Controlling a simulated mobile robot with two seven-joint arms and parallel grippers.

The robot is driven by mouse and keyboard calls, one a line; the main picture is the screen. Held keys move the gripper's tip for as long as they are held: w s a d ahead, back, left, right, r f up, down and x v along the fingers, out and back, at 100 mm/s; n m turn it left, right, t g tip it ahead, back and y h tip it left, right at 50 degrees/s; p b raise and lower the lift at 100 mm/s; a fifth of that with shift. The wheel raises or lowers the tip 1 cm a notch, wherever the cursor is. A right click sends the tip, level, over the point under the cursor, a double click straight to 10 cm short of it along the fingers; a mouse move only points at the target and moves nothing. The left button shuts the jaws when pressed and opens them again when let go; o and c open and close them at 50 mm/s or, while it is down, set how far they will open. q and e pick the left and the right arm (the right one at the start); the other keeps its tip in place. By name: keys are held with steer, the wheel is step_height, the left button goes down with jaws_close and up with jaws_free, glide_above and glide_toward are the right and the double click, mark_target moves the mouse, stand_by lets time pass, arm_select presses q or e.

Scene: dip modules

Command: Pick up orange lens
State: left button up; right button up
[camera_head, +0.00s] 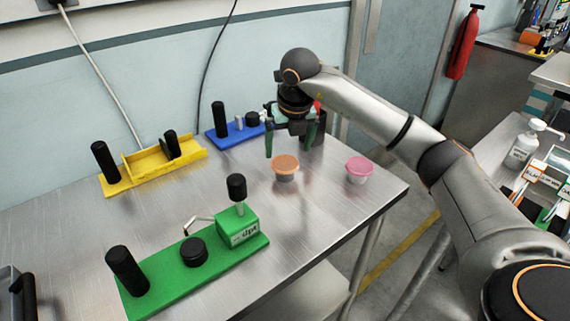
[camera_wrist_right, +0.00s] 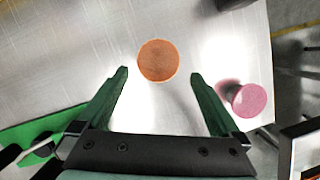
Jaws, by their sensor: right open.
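The orange lens (camera_head: 286,163) is a round orange disc on top of a small grey holder on the metal table. It also shows in the right wrist view (camera_wrist_right: 158,60), ahead of and roughly between the fingertips. My right gripper (camera_head: 290,150) is open and empty, with its green fingers pointing down just behind and above the orange lens. In the right wrist view the two fingers (camera_wrist_right: 158,75) stand wide apart and do not touch the lens. My left gripper is not in view.
A pink lens on a holder (camera_head: 359,168) stands to the right, near the table's edge. A green module (camera_head: 200,270) lies in front, a yellow module (camera_head: 155,165) at the back left, and a blue module (camera_head: 232,128) behind. The table (camera_head: 170,205) between them is clear.

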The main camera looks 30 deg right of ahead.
mark_target(285, 163)
steer(key=x, duration=0.4)
steer(key=shift+w+f, duration=0.15)
steer(key=shift+f, duration=0.15)
steer(key=shift+c, duration=0.2)
steer(key=c, duration=1)
